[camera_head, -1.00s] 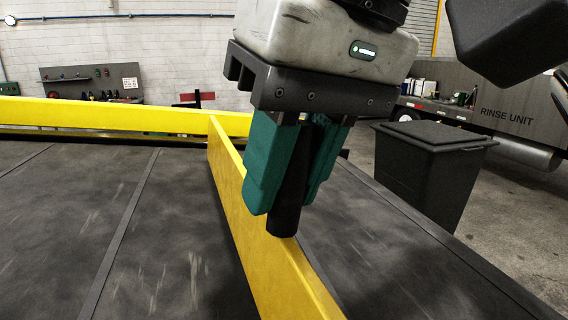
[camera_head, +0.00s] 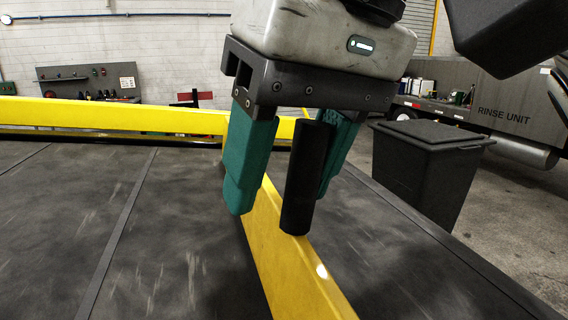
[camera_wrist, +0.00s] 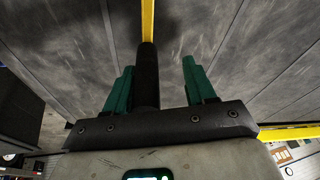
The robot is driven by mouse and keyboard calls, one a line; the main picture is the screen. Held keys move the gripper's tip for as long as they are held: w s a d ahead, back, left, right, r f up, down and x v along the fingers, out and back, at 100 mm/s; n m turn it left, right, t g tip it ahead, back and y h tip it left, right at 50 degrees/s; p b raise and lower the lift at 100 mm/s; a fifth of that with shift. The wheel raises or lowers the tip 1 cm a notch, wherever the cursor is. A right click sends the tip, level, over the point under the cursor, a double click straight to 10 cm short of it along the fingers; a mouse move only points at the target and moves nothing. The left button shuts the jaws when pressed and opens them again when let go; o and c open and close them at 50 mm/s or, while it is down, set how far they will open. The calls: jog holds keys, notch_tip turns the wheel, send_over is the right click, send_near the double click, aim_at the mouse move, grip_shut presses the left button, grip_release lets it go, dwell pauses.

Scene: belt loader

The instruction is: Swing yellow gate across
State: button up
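The yellow gate (camera_head: 285,255) is a long flat bar slanting over the dark belt from the far yellow rail toward the near right. It also shows in the wrist view (camera_wrist: 148,20). A black upright handle (camera_head: 299,185) stands at the gate, and the wrist view shows it too (camera_wrist: 147,75). My gripper (camera_head: 282,203) has two green fingers spread apart, one on each side of the handle. In the wrist view my gripper (camera_wrist: 158,68) has a clear gap on the handle's right; the handle looks close to the left finger, and I cannot tell whether they touch.
The dark belt (camera_head: 80,230) has free room left of the gate. A yellow rail (camera_head: 100,115) runs along its far side. A lidded black bin (camera_head: 415,180) stands beyond the belt's right edge, before the grey rinse unit (camera_head: 505,110).

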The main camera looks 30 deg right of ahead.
jog(key=v, duration=1)
jog(key=shift+r+b, duration=0.35)
jog(key=shift+s, duration=0.2)
